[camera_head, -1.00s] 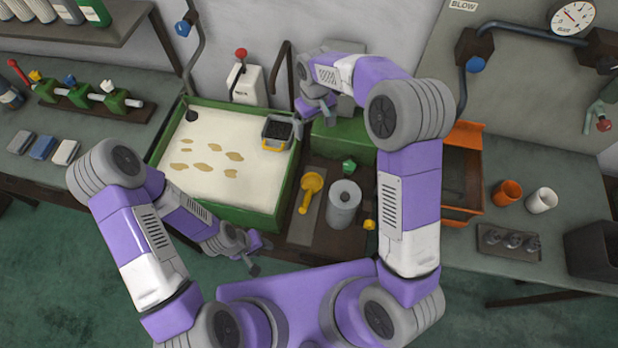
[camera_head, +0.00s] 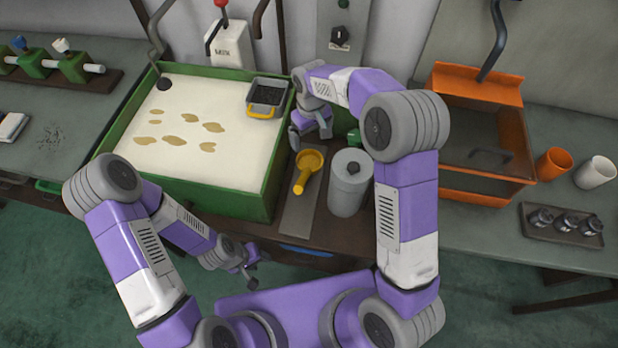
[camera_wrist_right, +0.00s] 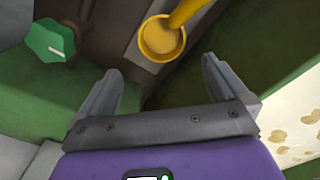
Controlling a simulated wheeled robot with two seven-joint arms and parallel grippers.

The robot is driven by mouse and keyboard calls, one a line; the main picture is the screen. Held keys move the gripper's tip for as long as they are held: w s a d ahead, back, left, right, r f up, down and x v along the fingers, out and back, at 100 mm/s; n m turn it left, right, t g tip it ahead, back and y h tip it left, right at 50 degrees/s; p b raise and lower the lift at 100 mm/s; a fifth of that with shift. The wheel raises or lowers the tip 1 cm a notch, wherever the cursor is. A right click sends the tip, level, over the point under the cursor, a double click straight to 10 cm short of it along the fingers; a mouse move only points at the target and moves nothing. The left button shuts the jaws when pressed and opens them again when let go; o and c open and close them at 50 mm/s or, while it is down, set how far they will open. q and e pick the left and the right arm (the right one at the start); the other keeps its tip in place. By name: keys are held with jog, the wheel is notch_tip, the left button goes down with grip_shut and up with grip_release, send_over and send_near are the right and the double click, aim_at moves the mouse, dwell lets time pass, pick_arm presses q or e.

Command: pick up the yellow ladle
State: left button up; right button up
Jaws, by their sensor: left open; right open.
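The yellow ladle (camera_head: 307,168) lies on a grey strip beside the green tub, its bowl toward the back and its handle toward me. It also shows in the right wrist view (camera_wrist_right: 162,40), beyond the fingertips, with the handle running to the upper right. My right gripper (camera_head: 310,134) is open and empty just behind the ladle's bowl; in its wrist view the open fingers (camera_wrist_right: 160,68) point toward the bowl without touching it. My left gripper (camera_head: 254,270) is open and empty, low in front of the bench, well apart from the ladle.
A grey cylindrical canister (camera_head: 349,185) stands close right of the ladle. The green tub (camera_head: 272,185) of pale material, holding a small yellow-handled bin (camera_head: 267,98), is at left. A green knob (camera_wrist_right: 50,42) is near the right gripper. An orange box (camera_head: 500,90) stands further right.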

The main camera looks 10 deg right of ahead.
jog(key=b, duration=0.4)
send_over(310, 161)
jog(key=f, duration=0.5)
jog(key=shift+w+d+f, duration=0.15)
jog(key=shift+d+f, duration=0.05)
jog(key=shift+f, duration=0.2)
notch_tip(310, 161, down, 8)
jog(key=b, duration=0.3)
jog(key=shift+a+r+b, duration=0.1)
jog(key=shift+r+b, duration=0.05)
jog(key=shift+b, duration=0.15)
pick_arm(q)
notch_tip(310, 161, down, 9)
pick_arm(e)
jog(key=shift+s+r, duration=0.1)
jog(key=shift+s, duration=0.1)
jog(key=shift+c, duration=0.2)
jog(key=c, duration=0.7)
jog(key=shift+o, duration=0.2)
notch_tip(310, 161, up, 10)
jog(key=p, duration=0.4)
pick_arm(q)
notch_tip(310, 161, up, 4)
jog(key=shift+f, duration=0.15)
